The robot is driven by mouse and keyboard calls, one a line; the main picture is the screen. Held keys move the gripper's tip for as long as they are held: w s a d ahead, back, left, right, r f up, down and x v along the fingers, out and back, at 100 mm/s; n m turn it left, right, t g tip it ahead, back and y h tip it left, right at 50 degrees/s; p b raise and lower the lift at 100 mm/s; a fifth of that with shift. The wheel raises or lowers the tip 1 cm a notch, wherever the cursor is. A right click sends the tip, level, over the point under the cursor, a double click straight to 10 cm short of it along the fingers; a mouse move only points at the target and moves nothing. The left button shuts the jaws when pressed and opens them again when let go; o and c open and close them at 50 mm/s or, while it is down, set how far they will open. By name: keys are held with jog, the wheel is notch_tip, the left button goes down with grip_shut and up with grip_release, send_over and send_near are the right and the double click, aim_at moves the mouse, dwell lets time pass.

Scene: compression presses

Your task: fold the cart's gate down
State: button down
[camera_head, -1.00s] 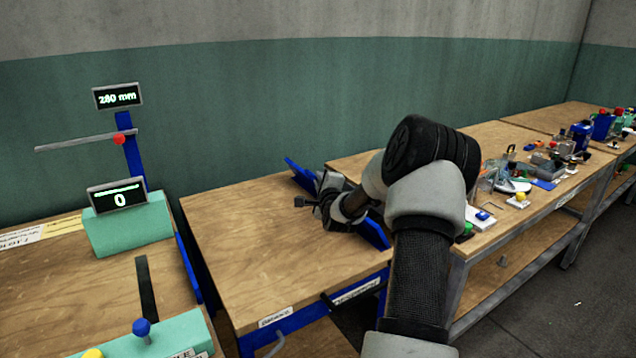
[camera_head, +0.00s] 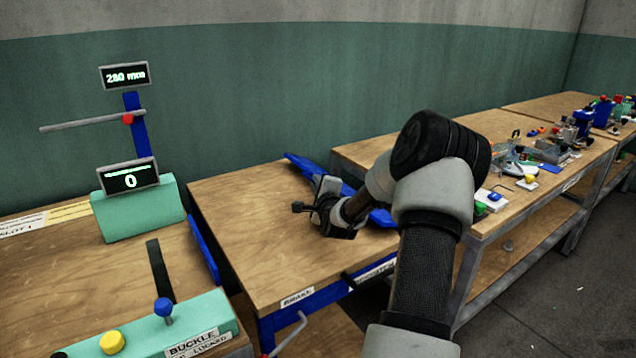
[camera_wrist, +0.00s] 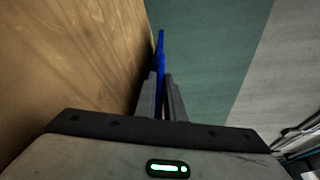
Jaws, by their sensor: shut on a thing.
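The cart (camera_head: 250,220) is a wooden-topped table with a blue frame in the middle of the head view. Its gate (camera_head: 303,163) is a blue panel along the cart's right edge, tilted outward, with its middle hidden behind my gripper (camera_head: 335,207). In the wrist view the gate (camera_wrist: 161,55) shows as a thin blue edge between the two fingers of my gripper (camera_wrist: 161,85). The gripper is shut on the gate, with the wooden top to the left. The gate's hinge side is not clearly visible.
A bench (camera_head: 480,160) with several small tools and parts stands close to the right of the cart. At the left is a press station with a green display box (camera_head: 140,208) and a blue knob (camera_head: 163,308). The cart's top is clear.

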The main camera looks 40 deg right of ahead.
jog(key=shift+s+f, duration=0.1)
jog(key=shift+f, duration=0.05)
jog(key=c, duration=2.1)
grip_release()
jog(key=shift+d, duration=0.1)
jog(key=shift+s+a, duration=0.25)
jog(key=shift+s, duration=0.2)
jog(key=p+v, duration=0.3)
jog(key=v, duration=1.3)
jog(key=shift+s, duration=0.2)
